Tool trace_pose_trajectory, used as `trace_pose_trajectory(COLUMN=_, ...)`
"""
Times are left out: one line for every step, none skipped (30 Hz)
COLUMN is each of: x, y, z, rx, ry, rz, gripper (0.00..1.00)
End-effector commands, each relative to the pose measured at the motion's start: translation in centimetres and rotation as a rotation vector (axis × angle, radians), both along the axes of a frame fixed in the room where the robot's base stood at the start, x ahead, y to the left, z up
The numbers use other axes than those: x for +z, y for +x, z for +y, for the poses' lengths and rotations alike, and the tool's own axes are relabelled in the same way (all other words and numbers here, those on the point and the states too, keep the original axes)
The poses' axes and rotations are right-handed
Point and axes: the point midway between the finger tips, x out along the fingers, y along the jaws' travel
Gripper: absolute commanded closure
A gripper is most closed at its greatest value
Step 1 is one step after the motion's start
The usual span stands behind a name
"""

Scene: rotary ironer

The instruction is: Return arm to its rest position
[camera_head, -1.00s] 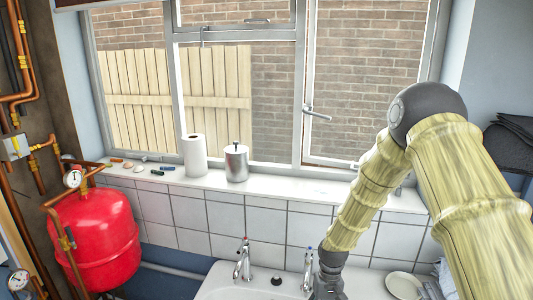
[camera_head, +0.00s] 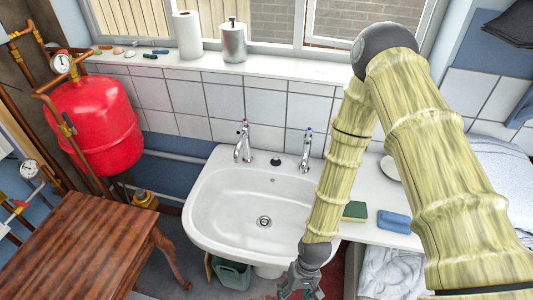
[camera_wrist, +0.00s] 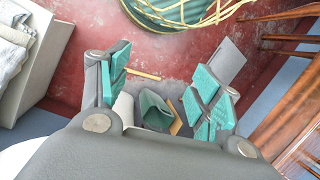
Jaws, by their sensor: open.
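My arm, covered in a pale yellow-green bamboo-like sleeve, comes in from the right in the head view and bends down at a dark grey elbow. My gripper (camera_head: 300,283) hangs low at its end, in front of the sink's right side. In the wrist view my gripper (camera_wrist: 163,95) points down at the floor. Its two teal-padded fingers are wide apart, with nothing held between them. A green bin (camera_wrist: 154,110) shows on the floor beyond the fingers; it also shows under the sink in the head view (camera_head: 232,273).
A white sink (camera_head: 225,205) with two taps stands against the tiled wall. A wooden table (camera_head: 85,245) is at left, below a red tank (camera_head: 97,125). A green sponge (camera_head: 354,211) and blue item (camera_head: 394,221) lie on the counter. A paper roll (camera_head: 187,35) and metal canister (camera_head: 233,40) stand on the sill.

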Motion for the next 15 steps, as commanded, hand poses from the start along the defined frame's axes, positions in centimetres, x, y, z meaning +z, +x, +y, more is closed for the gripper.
trace_pose_trajectory(x=-2.1, y=-1.2, z=-1.4, rx=-0.021, ry=-0.014, rz=-0.013, gripper=0.36)
trace_pose_trajectory(x=-2.9, y=-1.7, z=-2.2, rx=-0.034, ry=-0.021, rz=-0.026, gripper=0.36)
trace_pose_trajectory(x=-3.9, y=-2.4, z=-3.4, rx=-0.051, ry=-0.035, rz=-0.048, gripper=0.36)
trace_pose_trajectory(x=-4.7, y=-3.1, z=-4.3, rx=-0.063, ry=-0.045, rz=-0.061, gripper=0.36)
trace_pose_trajectory(x=-5.4, y=-3.7, z=-5.2, rx=-0.074, ry=-0.058, rz=-0.079, gripper=0.36)
trace_pose_trajectory(x=-6.3, y=-4.5, z=-6.5, rx=-0.091, ry=-0.074, rz=-0.100, gripper=0.36)
trace_pose_trajectory(x=-6.8, y=-5.0, z=-7.5, rx=-0.102, ry=-0.088, rz=-0.117, gripper=0.36)
trace_pose_trajectory(x=-7.3, y=-5.6, z=-8.3, rx=-0.111, ry=-0.100, rz=-0.133, gripper=0.36)
trace_pose_trajectory(x=-7.8, y=-6.2, z=-9.5, rx=-0.121, ry=-0.118, rz=-0.154, gripper=0.36)
trace_pose_trajectory(x=-8.1, y=-6.6, z=-10.2, rx=-0.128, ry=-0.130, rz=-0.167, gripper=0.36)
trace_pose_trajectory(x=-8.4, y=-7.0, z=-10.9, rx=-0.134, ry=-0.141, rz=-0.181, gripper=0.36)
trace_pose_trajectory(x=-8.6, y=-7.5, z=-11.8, rx=-0.141, ry=-0.156, rz=-0.196, gripper=0.36)
trace_pose_trajectory(x=-8.7, y=-7.8, z=-12.3, rx=-0.145, ry=-0.165, rz=-0.206, gripper=0.36)
trace_pose_trajectory(x=-8.8, y=-8.0, z=-12.8, rx=-0.148, ry=-0.172, rz=-0.216, gripper=0.36)
trace_pose_trajectory(x=-8.9, y=-8.3, z=-13.3, rx=-0.150, ry=-0.181, rz=-0.225, gripper=0.36)
